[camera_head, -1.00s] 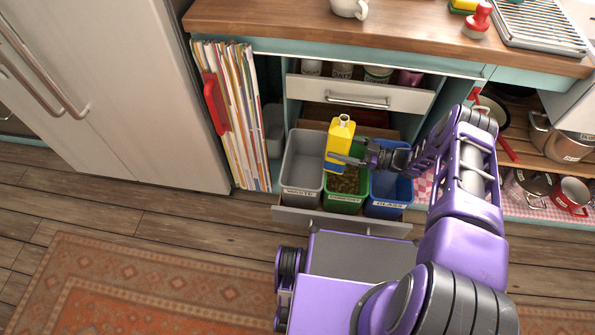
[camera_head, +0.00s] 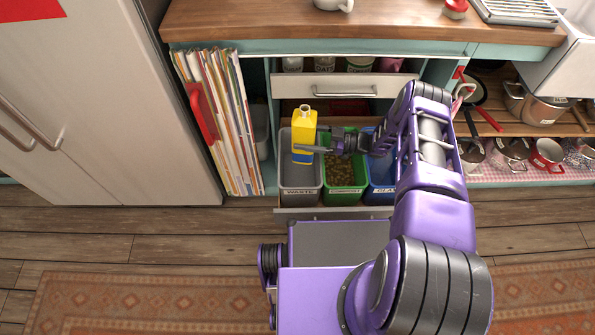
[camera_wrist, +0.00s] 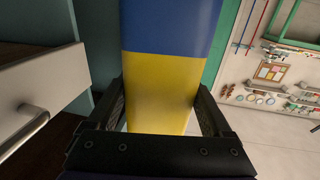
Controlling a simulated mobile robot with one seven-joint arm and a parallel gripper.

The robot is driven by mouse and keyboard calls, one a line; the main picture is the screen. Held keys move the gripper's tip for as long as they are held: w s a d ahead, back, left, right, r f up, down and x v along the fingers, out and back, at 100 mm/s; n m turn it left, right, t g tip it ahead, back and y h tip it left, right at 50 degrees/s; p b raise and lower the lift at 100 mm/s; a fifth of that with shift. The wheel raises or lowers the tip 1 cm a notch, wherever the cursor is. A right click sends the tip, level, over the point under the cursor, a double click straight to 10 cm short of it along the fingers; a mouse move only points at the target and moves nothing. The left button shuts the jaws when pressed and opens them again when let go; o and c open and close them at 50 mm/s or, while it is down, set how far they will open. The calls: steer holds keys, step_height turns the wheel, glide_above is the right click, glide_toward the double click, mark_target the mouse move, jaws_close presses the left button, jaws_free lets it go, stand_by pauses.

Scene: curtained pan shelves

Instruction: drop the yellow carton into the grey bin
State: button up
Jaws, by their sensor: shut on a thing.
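The yellow carton (camera_head: 305,128), with a blue band at its lower end and a spout on top, is upright in my gripper (camera_head: 308,149). My gripper is shut on it, one finger showing across its near face. In the wrist view the carton's yellow and blue side (camera_wrist: 165,85) stands between both fingers (camera_wrist: 162,115). In the head view the carton appears over the right part of the grey bin (camera_head: 300,192), which is labelled WASTE. Its height above the bin is hard to tell. The carton hides part of the bin's opening.
A green bin (camera_head: 344,193) labelled COMPOST, with brown contents, and a blue bin (camera_head: 380,196) stand to the right in the same pulled-out drawer. A white drawer (camera_head: 350,86) is partly open above. Upright folders (camera_head: 215,125) stand to the left.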

steer(key=shift+f+b, duration=1.75)
steer(key=shift+f, duration=1.2)
steer(key=o, duration=1.1)
steer(key=shift+r, duration=0.15)
step_height(320, 180, up, 10)
steer(key=shift+f+p, duration=0.1)
steer(key=shift+p, duration=1.05)
